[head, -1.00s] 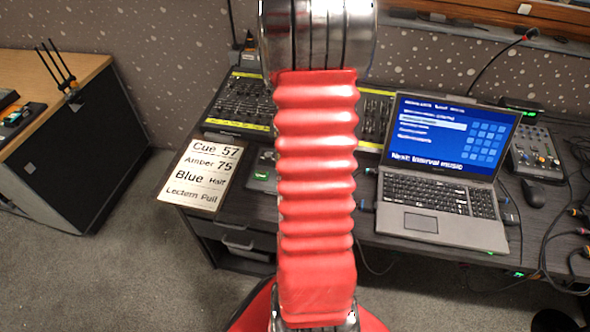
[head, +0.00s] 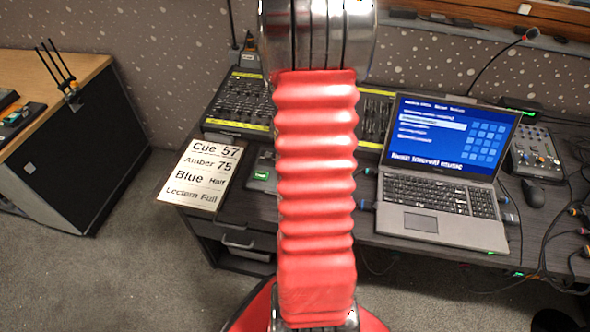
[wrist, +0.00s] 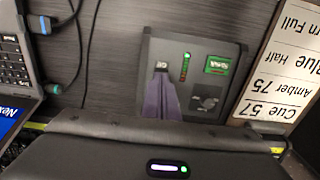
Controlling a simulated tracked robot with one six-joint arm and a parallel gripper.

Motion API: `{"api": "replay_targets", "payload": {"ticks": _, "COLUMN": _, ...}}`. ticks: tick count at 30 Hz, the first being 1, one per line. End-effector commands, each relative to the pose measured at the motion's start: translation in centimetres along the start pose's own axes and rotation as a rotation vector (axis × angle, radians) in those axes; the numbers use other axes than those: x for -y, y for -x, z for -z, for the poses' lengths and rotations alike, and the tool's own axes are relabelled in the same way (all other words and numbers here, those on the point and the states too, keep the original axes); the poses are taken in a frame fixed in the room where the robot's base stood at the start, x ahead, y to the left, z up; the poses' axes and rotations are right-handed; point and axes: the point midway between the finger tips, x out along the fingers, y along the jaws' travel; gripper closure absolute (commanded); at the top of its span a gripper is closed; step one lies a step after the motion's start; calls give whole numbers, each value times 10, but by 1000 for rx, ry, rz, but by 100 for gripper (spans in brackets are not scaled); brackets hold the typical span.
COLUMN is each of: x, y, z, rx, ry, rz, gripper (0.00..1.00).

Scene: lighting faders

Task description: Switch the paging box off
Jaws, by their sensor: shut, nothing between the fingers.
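The paging box (wrist: 209,88) is a dark grey box on the desk in the wrist view. The fingers hide part of the box below the switch. In the head view my red arm partly hides the box (head: 262,172).
A cue card (head: 203,176) lies left of the box in the head view. A laptop (head: 435,180) stands to the right, with cables between. A fader desk (head: 240,105) is behind. A mouse (head: 533,193) and small mixer (head: 535,150) are farther right.

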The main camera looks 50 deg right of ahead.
Motion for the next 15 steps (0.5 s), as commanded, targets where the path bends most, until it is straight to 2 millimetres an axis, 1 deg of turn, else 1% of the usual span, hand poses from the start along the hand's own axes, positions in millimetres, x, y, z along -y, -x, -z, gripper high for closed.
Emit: {"api": "replay_targets", "payload": {"ticks": 15, "x": 0, "y": -6, "z": 0, "rx": 1, "ry": 0, "rz": 0, "gripper": 100}}
